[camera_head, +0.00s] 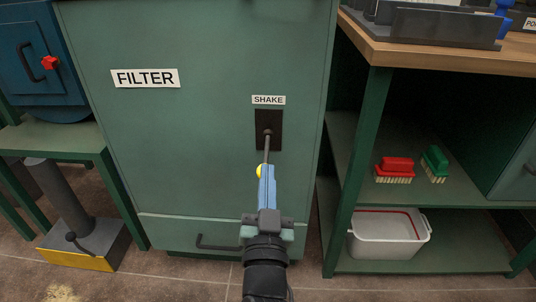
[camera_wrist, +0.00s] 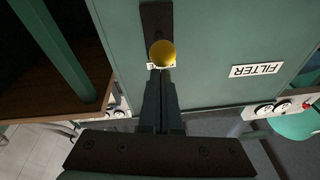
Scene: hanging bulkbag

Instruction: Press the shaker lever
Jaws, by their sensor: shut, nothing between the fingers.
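The shaker lever (camera_head: 266,150) is a thin dark rod on a dark plate (camera_head: 268,124) under the SHAKE label (camera_head: 268,100), on the green filter cabinet (camera_head: 200,130). The rod slants down and outward to a yellow knob (camera_head: 259,171). My gripper (camera_head: 266,168) is shut and empty, its fingertips at the knob and partly hiding it in the head view. In the wrist view the knob (camera_wrist: 162,53) shows just beyond my shut fingertips (camera_wrist: 160,73). I cannot tell whether they touch it.
A drawer handle (camera_head: 218,243) sits low on the cabinet. To the right, a shelf unit (camera_head: 345,190) holds a red brush (camera_head: 396,165), a green brush (camera_head: 435,160) and a white tub (camera_head: 388,238). To the left stands a grey post on a yellow-edged base (camera_head: 85,255).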

